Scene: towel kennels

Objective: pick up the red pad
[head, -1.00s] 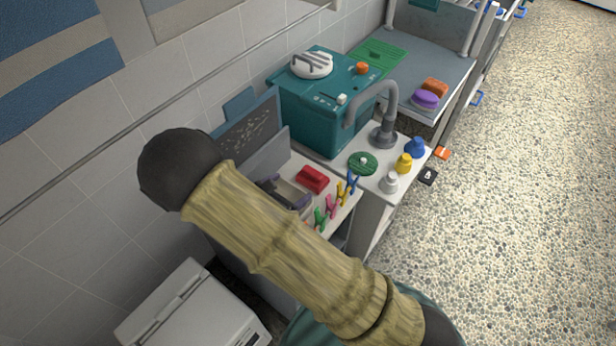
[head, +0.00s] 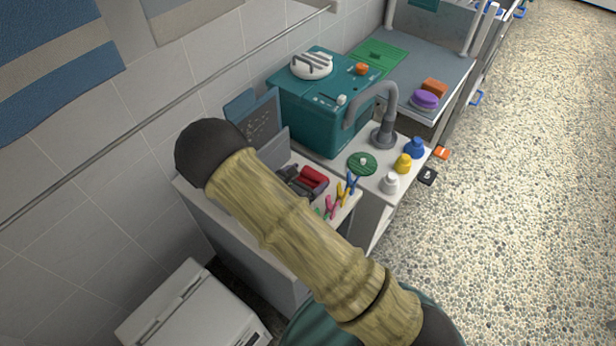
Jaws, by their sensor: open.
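The red pad (head: 314,176) lies on the white counter, left of the clothespins and the green disc. My gripper (head: 308,183) is at the pad's left side, its dark fingers open and partly overlapping the pad in the picture. I cannot tell whether they touch it. My pale yellow, sleeved arm hides the counter to the left and in front, and most of my gripper.
A green disc (head: 362,163), a grey tap (head: 383,133) and small bottles (head: 404,163) are farther right. A teal tub (head: 318,112) and a dark upright board (head: 262,128) stand behind.

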